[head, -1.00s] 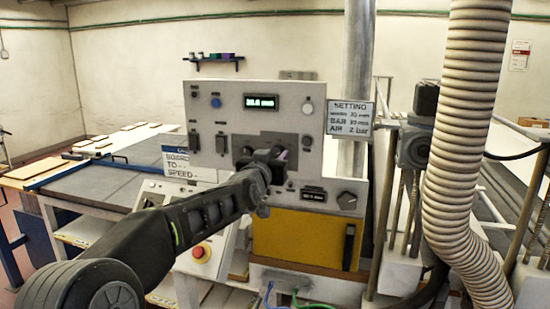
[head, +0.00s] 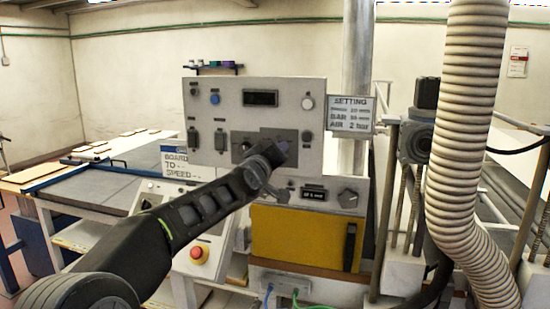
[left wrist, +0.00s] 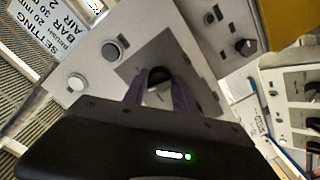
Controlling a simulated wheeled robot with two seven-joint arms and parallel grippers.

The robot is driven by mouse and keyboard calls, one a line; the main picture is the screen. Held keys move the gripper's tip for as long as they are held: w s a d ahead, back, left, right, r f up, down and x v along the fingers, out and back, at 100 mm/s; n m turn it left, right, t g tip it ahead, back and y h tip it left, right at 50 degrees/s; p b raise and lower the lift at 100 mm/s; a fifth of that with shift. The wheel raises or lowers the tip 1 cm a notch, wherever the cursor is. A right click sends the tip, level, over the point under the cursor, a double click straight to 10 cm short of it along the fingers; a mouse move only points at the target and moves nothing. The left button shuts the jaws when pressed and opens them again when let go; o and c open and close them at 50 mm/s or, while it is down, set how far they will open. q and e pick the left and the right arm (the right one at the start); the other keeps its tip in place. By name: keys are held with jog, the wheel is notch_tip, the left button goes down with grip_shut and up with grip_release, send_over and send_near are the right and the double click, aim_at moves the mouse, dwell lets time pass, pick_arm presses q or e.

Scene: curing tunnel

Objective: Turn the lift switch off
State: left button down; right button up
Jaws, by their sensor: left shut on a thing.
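The grey control panel (head: 228,100) stands upright in the middle of the head view. A darker grey plate (head: 308,148) is set in its lower part. My left gripper (head: 280,152) is at this plate and hides part of it. In the left wrist view, its two fingers (left wrist: 162,92) are shut on a dark rotary knob (left wrist: 158,76) on the plate. No label reading lift is legible, so I cannot confirm which switch it is. The upper display (head: 260,98) is dark. My right gripper is not in view.
Below are a lit lower display (head: 313,195), a grey dial (head: 348,198) and a yellow cabinet door (head: 300,238). A red stop button (head: 199,254) is on the sloped console. A ribbed hose (head: 465,150) hangs at the right. A setting sign (head: 351,114) is beside the panel.

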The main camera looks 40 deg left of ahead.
pick_arm(q)
jog(key=shift+n, duration=1.3)
jog(key=c, duration=1)
grip_release()
jog(key=shift+s, duration=0.15)
jog(key=p+v, duration=0.1)
jog(key=v, duration=0.6)
jog(key=shift+s+d, duration=0.15)
jog(key=shift+s, duration=0.1)
